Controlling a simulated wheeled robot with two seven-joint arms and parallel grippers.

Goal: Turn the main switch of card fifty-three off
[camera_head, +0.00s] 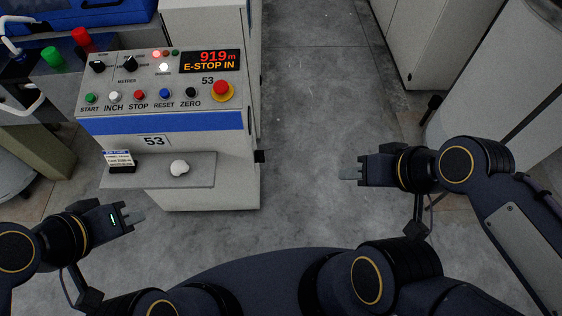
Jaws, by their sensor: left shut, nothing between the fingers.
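The control panel of card 53 (160,122) stands at the upper left, with 53 on its front. Two black rotary knobs sit at its upper left: one at the left (97,67), one further right (130,63). Their small labels are too blurred to read, so I cannot tell which is the main switch. The display (210,61) reads 919 m and E-STOP IN. A red mushroom button (221,88) sits on a yellow base at right. My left gripper (134,217) is shut and empty, below the shelf and apart from the panel. My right gripper (349,173) is over the floor, its fingers seen edge-on.
Below the panel a grey shelf (203,172) carries a white lump (179,167) and a small labelled block (120,162). A row of buttons crosses the panel. Green (51,58) and red (83,40) cylinders stand behind left. Bare floor (310,110) lies right.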

